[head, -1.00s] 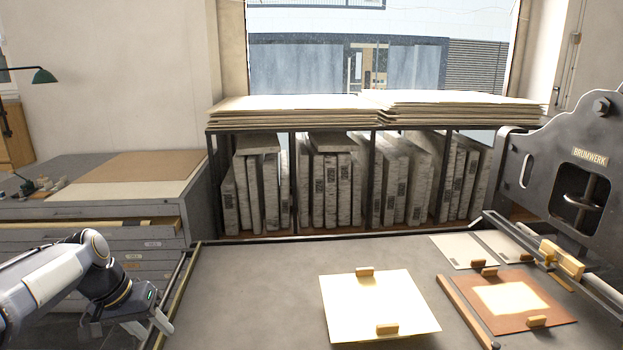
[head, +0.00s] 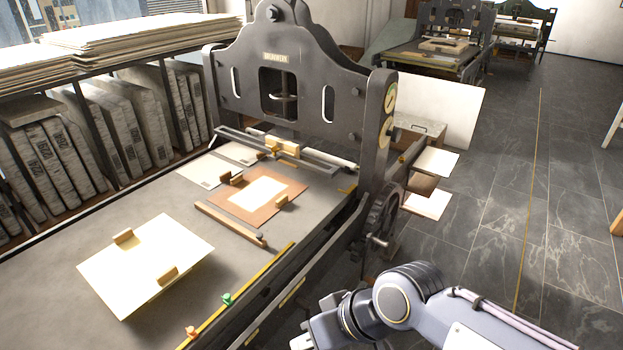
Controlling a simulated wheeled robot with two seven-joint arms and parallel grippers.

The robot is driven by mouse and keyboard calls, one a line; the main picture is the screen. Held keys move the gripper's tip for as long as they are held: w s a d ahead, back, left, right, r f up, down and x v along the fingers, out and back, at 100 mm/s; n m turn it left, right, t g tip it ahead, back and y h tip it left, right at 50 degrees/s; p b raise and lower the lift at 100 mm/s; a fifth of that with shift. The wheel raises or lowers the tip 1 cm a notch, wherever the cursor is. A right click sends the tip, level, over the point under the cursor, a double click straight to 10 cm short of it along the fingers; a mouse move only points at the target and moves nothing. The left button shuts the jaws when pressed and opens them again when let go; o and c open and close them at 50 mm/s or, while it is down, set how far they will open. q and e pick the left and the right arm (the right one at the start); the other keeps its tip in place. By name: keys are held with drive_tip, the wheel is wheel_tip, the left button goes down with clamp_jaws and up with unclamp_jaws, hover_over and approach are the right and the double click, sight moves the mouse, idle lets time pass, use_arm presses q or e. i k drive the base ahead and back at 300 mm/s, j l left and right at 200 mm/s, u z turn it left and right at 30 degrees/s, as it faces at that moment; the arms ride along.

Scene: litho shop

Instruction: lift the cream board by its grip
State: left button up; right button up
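The cream board (head: 145,268) lies on the grey press bed (head: 60,262) at the lower left. It is a pale, flat panel with two small wooden grips, a far one (head: 123,236) and a near one (head: 168,275). Nothing of mine touches it. My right gripper (head: 312,322) is low in the middle, beyond the bed's near edge and well to the right of the board. Its fingers look apart with nothing between them. My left gripper is out of view.
A reddish-brown board (head: 291,189) with a pale centre and small blocks lies farther up the bed. A wooden bar (head: 230,224) lies between the boards. A yellow strip with a green clip (head: 227,299) runs along the near edge. The dark press frame (head: 300,80) stands behind.

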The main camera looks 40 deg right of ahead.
sight(141, 263)
drive_tip(key=j+u, duration=0.4)
drive_tip(key=i+j+u, duration=0.15)
drive_tip(key=u, duration=0.25)
